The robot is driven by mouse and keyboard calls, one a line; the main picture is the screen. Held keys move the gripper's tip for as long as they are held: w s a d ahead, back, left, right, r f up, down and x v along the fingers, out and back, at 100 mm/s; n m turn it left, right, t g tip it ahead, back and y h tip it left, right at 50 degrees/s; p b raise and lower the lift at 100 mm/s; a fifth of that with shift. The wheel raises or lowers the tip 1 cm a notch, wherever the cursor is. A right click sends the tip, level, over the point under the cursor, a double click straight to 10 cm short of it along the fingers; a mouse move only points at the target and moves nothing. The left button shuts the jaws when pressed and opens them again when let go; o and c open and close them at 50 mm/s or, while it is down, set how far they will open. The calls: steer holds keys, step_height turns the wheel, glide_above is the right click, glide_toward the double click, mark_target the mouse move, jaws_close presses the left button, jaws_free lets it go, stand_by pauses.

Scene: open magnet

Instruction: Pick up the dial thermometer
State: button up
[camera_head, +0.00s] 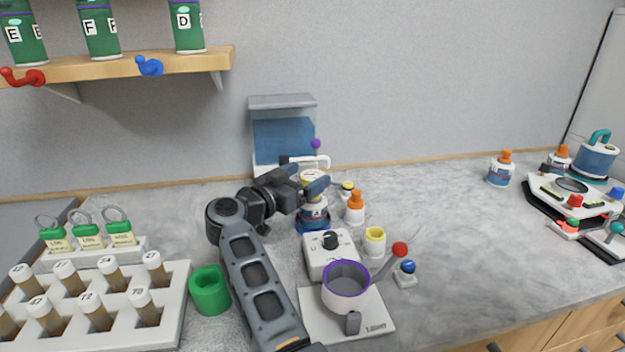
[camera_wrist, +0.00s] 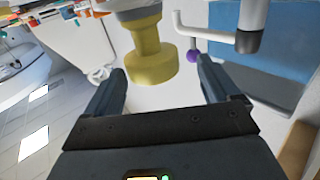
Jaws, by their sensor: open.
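What looks like the dial thermometer, with a pale round face (camera_head: 311,176), stands at the back of the counter just above a blue-labelled bottle (camera_head: 314,212). My gripper (camera_head: 304,181) is beside it and partly covers it. In the wrist view, a yellow round-ended piece on a stem (camera_wrist: 150,62), probably the same thermometer, lies ahead of and between the fingertips of my gripper (camera_wrist: 161,70). The jaws are open and hold nothing. Whether a finger touches the piece is unclear.
A blue tank (camera_head: 283,138) with a white tap stands behind. An orange-capped bottle (camera_head: 355,208), a white box (camera_head: 329,254) and a purple-rimmed cup (camera_head: 346,284) crowd the right side of my arm. A vial rack (camera_head: 172,295) is left; the right counter is clearer.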

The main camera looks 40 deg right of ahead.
mark_target(319, 171)
steer(key=shift+s+d+f+p, duration=0.1)
steer(key=shift+d+p, duration=0.3)
steer(key=shift+d, duration=1.9)
steer(key=shift+c, duration=0.5)
steer(key=c, duration=1.2)
